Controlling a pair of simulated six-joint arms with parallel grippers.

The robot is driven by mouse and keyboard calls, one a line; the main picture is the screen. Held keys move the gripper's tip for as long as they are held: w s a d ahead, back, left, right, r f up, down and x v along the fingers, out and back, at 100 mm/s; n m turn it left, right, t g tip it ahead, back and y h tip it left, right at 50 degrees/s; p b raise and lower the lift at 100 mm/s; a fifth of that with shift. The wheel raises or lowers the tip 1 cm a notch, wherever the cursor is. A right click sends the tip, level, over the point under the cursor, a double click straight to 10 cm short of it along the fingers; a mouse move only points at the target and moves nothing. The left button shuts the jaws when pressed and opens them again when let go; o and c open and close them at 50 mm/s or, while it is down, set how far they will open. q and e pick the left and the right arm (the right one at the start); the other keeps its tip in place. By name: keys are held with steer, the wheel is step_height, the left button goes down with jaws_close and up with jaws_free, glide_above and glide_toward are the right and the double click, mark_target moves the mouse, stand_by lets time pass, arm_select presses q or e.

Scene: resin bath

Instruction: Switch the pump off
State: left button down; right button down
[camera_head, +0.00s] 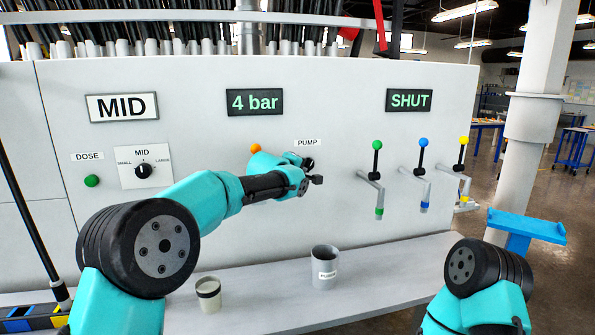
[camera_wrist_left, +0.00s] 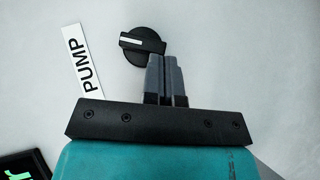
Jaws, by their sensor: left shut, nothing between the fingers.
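The pump knob (camera_head: 309,163) is a small black dial on the grey panel, just below the white PUMP label (camera_head: 307,142). In the left wrist view the knob (camera_wrist_left: 141,44) shows a white mark on the half towards the PUMP label (camera_wrist_left: 83,72). My left gripper (camera_head: 318,180) is shut and empty, just below the knob. In the left wrist view its closed fingers (camera_wrist_left: 164,60) overlap the knob's lower right edge; I cannot tell whether they touch. The display (camera_head: 255,102) reads "4 bar". My right gripper is out of view.
An orange ball (camera_head: 256,148) shows behind my left arm. Levers with green (camera_head: 377,145), blue (camera_head: 423,142) and yellow (camera_head: 463,140) knobs stand to the right, under a SHUT display (camera_head: 409,100). A grey cup (camera_head: 325,268) and a cream cup (camera_head: 208,294) stand on the ledge (camera_head: 400,264).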

arm_select(q)
steer(key=shift+f+t, duration=0.2)
steer(key=shift+t, duration=0.1)
steer(key=shift+f+n+t+h, duration=0.15)
steer(key=shift+n+t+h, duration=0.15)
steer(key=shift+n+h, duration=0.25)
steer(key=shift+d+f+n+t+h, duration=0.15)
steer(key=shift+f+n+t+h, duration=0.1)
steer(key=shift+n+t+h, duration=0.25)
steer(key=shift+s, duration=0.1)
steer(key=v, duration=1.7)
steer(key=shift+r, duration=0.3)
steer(key=shift+f, duration=0.1)
